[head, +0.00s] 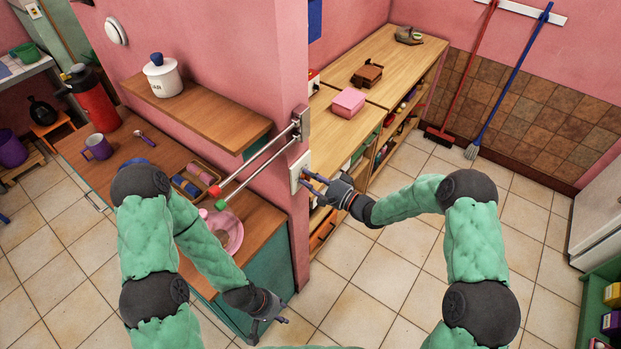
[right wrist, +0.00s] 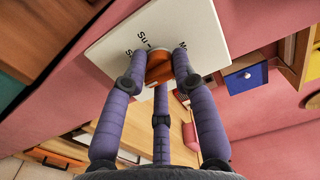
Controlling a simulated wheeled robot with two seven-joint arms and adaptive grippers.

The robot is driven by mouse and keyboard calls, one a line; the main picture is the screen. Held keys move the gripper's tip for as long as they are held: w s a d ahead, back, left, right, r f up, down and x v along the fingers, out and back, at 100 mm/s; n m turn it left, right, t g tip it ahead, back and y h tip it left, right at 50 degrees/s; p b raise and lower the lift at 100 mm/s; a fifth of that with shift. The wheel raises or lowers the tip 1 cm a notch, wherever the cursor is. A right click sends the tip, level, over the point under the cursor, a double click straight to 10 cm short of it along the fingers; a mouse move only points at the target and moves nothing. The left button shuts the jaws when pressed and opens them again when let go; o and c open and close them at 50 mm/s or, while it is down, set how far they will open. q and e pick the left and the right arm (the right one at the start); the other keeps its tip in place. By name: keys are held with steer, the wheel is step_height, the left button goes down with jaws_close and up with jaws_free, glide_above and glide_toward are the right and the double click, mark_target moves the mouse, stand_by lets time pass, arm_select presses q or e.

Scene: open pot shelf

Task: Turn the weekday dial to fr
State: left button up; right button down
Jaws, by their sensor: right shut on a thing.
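The weekday dial has a white plate (head: 297,172) on the end of the pink wall in the head view. In the right wrist view, its orange-brown knob (right wrist: 158,68) sits on the plate with black letters around it; "Su" and an "M" can be read. The other day marks are hidden or cut off, and I cannot tell which day the knob points to. My right gripper (head: 312,183) is shut on the knob, with its purple fingers around it. My left gripper (head: 270,325) is low by the teal cabinet, open and empty.
A rail (head: 262,160) with red and green ends juts from the wall above the counter. A wooden shelf unit (head: 345,131) stands behind the dial wall. The tiled floor at right is clear.

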steer(key=c, duration=1)
jaws_free()
steer(key=v, duration=1.2)
steer(key=s+f+g+h+b, duration=0.1)
steer(key=s+f+h+b, duration=0.25)
steer(key=f, duration=0.65)
steer(key=s+f+g+h+b, duration=0.1)
steer(key=s+f+h+b, duration=0.3)
steer(key=f, duration=0.7)
steer(key=s+f+n+g+h, duration=0.1)
steer(key=s+f+g, duration=0.1)
steer(key=s, duration=0.4)
steer(key=s+f+n+g+h, duration=0.1)
steer(key=s+f+n+g, duration=0.1)
steer(key=s+f, duration=0.3)
steer(key=s+f+n+g+h+b, duration=0.1)
steer(key=s+f+g, duration=0.2)
steer(key=s, duration=0.5)
steer(key=shift+s+d+f+n+g, duration=0.15)
steer(key=shift+s+f+n+g, duration=0.2)
steer(key=shift+g, duration=0.25)
